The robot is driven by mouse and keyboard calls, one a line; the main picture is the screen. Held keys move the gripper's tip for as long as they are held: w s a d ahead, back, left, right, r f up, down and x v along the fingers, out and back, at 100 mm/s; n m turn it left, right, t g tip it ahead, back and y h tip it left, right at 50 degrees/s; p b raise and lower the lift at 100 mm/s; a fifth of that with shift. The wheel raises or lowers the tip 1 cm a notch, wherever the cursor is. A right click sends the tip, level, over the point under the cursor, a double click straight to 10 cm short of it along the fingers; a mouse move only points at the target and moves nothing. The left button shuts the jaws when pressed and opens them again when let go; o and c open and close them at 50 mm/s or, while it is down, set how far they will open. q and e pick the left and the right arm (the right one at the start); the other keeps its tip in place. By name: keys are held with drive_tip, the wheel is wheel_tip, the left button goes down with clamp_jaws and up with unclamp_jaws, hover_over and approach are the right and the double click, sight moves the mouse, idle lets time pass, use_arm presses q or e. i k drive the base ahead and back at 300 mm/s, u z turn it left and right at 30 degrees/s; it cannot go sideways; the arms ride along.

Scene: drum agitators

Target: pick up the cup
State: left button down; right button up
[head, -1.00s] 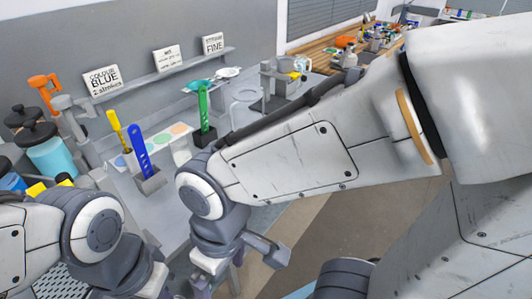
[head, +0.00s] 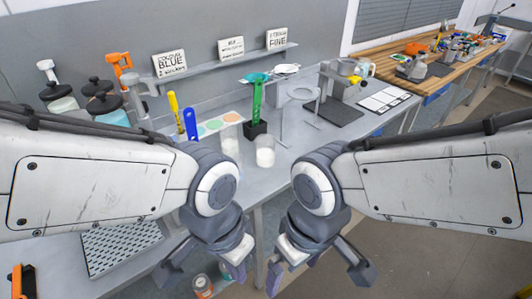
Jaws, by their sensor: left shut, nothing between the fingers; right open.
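Two small clear, whitish cups stand upright on the grey bench: one cup (head: 265,152) in front of the green tool's black holder, the other (head: 230,143) just left of it. I cannot tell which one the task means. My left gripper (head: 237,270) hangs at the bench's front edge, below and nearer than the cups; it is shut and empty. My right gripper (head: 275,277) hangs beside it to the right, open, with its fingertips partly hidden. Neither gripper touches a cup.
A green tool (head: 257,98), a blue tool (head: 191,124) and a yellow tool (head: 175,110) stand upright behind the cups. Black-lidded jars (head: 107,107) are at left. A perforated tray (head: 122,247) lies front left. A stand with a dark base (head: 335,112) is at right.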

sight(265, 144)
drive_tip(key=z, duration=1.35)
drive_tip(key=i, duration=2.05)
drive_tip(key=u, duration=2.6)
